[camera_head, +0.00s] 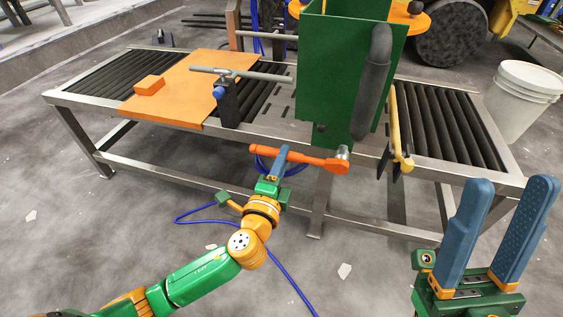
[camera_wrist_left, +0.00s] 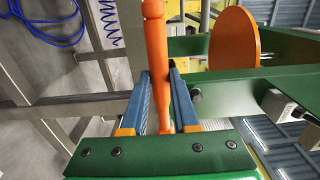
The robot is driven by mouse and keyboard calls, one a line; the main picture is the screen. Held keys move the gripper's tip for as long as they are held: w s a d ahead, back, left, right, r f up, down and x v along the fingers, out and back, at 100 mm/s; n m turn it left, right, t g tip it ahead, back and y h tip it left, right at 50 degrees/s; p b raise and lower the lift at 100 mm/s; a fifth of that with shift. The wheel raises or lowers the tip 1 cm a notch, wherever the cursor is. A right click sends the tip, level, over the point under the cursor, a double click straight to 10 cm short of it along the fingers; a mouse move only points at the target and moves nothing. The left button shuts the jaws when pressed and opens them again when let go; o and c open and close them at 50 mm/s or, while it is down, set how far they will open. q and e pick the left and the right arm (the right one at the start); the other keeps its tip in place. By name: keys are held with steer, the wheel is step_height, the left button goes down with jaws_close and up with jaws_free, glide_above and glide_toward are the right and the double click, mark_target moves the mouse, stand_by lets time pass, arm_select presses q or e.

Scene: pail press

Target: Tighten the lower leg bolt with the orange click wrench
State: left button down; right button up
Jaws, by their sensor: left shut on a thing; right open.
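The orange click wrench (camera_head: 310,160) lies nearly level in front of the roller table, its head to the right. Its grey socket (camera_head: 343,152) is at the lower end of the green press leg (camera_head: 345,125); whether it touches a bolt is unclear. My left gripper (camera_head: 281,158) is shut on the wrench's handle. In the left wrist view the handle (camera_wrist_left: 155,45) runs between the two blue fingers (camera_wrist_left: 162,100). A small dark bolt head (camera_wrist_left: 196,94) shows on the green frame there; I cannot tell which bolt it is. My right gripper (camera_head: 508,220) is open and empty at the lower right.
The roller table (camera_head: 230,180) runs across behind the wrench. It bears an orange plate (camera_head: 185,90) and a grey T-handled tool (camera_head: 240,74) in a dark holder. A yellow-handled tool (camera_head: 402,130) hangs right of the leg. A white pail (camera_head: 520,95) stands behind right. A blue hose (camera_head: 280,258) lies below.

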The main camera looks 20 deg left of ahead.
arm_select(q)
steer(key=shift+w, duration=0.6)
